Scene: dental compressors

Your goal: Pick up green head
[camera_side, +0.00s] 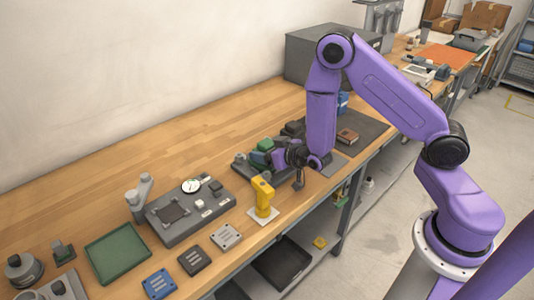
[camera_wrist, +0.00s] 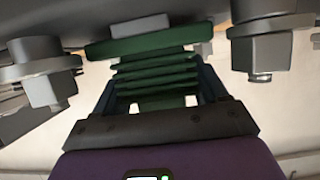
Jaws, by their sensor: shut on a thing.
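The green head (camera_wrist: 155,68) is a finned block with a wider green plate, in the middle of the wrist view. My gripper (camera_wrist: 157,82) has one dark finger on each side of its fins and is shut on it. In the side view my gripper (camera_side: 277,157) reaches in level from the right at the dark compressor base (camera_side: 246,171). The green head (camera_side: 264,145) shows there just beyond my fingers, partly hidden. I cannot tell whether it rests on the compressor or is lifted clear.
Grey bolt-like parts (camera_wrist: 262,58) flank the head in the wrist view. In the side view a yellow tool (camera_side: 263,198) stands in front of the compressor. A grey fixture with a dial (camera_side: 190,210) and a green tray (camera_side: 118,254) lie to the left. The back-left bench is clear.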

